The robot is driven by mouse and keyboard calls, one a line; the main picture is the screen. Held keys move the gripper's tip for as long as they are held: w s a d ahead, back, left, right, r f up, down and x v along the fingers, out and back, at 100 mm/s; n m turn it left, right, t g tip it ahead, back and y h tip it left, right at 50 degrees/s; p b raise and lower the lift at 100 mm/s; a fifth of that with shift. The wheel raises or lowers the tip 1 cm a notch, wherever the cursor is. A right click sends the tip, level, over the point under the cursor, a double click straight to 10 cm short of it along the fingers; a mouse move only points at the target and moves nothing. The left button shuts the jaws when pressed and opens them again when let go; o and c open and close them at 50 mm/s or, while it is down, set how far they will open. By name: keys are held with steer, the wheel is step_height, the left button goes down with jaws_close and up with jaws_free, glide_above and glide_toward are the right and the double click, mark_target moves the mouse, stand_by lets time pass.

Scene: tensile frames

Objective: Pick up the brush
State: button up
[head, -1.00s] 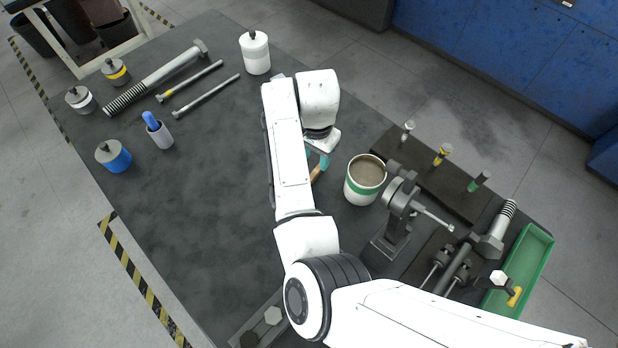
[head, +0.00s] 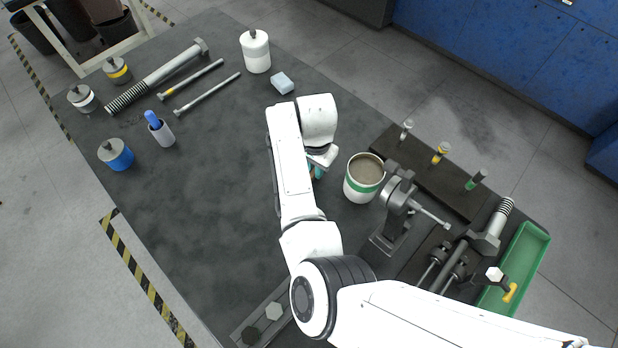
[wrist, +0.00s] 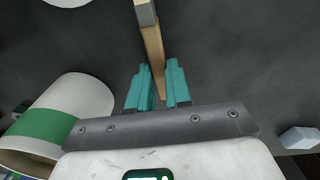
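The brush (wrist: 154,42) shows in the wrist view. It has a pale wooden handle, with a grey band and lighter end at the top edge. My gripper (wrist: 160,68) has two teal fingers, which stand apart with the handle running between them. A narrow gap shows there, and I see no firm closing on the handle. In the head view my gripper (head: 316,172) is low over the dark table, left of the paint can. My white arm and wrist hide nearly all of the brush there.
A paint can (head: 362,188) with a green band stands close right of my gripper and shows in the wrist view (wrist: 62,122). A light block (head: 282,83) lies behind. The table's left middle is clear.

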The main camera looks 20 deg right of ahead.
jaws_close()
